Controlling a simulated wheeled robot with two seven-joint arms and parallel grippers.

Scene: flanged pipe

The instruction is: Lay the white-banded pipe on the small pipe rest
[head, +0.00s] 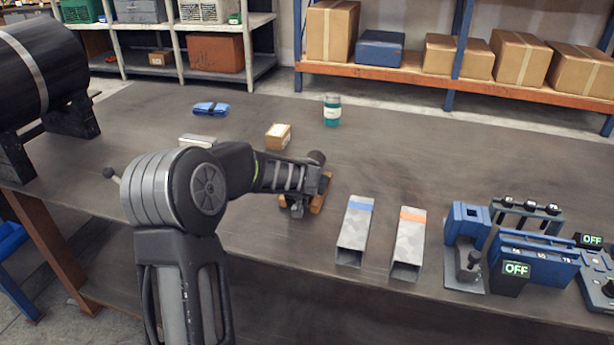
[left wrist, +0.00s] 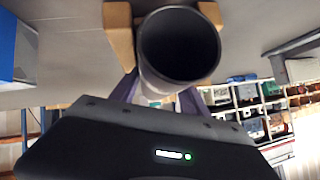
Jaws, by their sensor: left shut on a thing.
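A grey hollow pipe (left wrist: 150,78) fills the top middle of the left wrist view, with its dark open end facing the camera. A pale patch shows low on it, but I cannot clearly make out a band. The small wooden pipe rest (head: 318,203) stands near the front of the table. In the left wrist view its wooden parts (left wrist: 120,38) show on both sides of the pipe. I cannot tell whether the pipe touches it. My left gripper (head: 298,208) is shut on the pipe at the rest and hides most of both in the head view. My right gripper is not in view.
Two grey rectangular tubes, blue-striped (head: 354,232) and orange-striped (head: 408,243), lie right of the rest. Blue fixtures (head: 530,262) stand farther right. A small carton (head: 278,137) and teal jar (head: 332,111) stand behind. A big black white-striped cylinder (head: 62,62) sits at far left.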

